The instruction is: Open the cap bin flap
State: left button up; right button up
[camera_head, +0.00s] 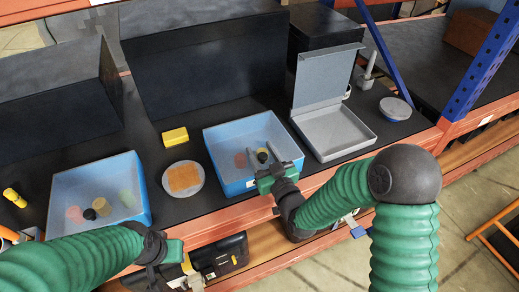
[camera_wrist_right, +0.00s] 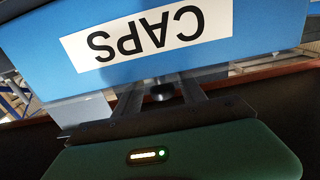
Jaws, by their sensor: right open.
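The cap bin is a blue box (camera_head: 228,180) on the shelf; its front shows in the right wrist view as a blue panel (camera_wrist_right: 270,25) with a white "CAPS" label, upside down. A pale, see-through surface seems to cover its top, with blurred reddish and yellow shapes beneath, so the flap looks shut. My right gripper (camera_head: 263,154) is open at the bin's front part. In the right wrist view its fingers (camera_wrist_right: 161,97) stand either side of a small dark knob (camera_wrist_right: 162,92); contact is unclear. My left gripper (camera_head: 190,272) is low at the front edge, its jaws unclear.
A similar blue bin (camera_head: 136,172) stands at left. Between the bins are a yellow block (camera_head: 175,137) and a round plate with an orange square (camera_head: 184,178). A grey open-lidded box (camera_head: 335,132) stands right of the cap bin. Large black boxes (camera_head: 205,60) stand behind.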

jog(key=shift+w+a, duration=0.55)
jog(key=shift+w, duration=0.1)
jog(key=shift+d, duration=0.1)
jog(key=shift+c, duration=0.3)
jog(key=shift+d, duration=0.15)
jog(key=c, duration=0.5)
grip_shut()
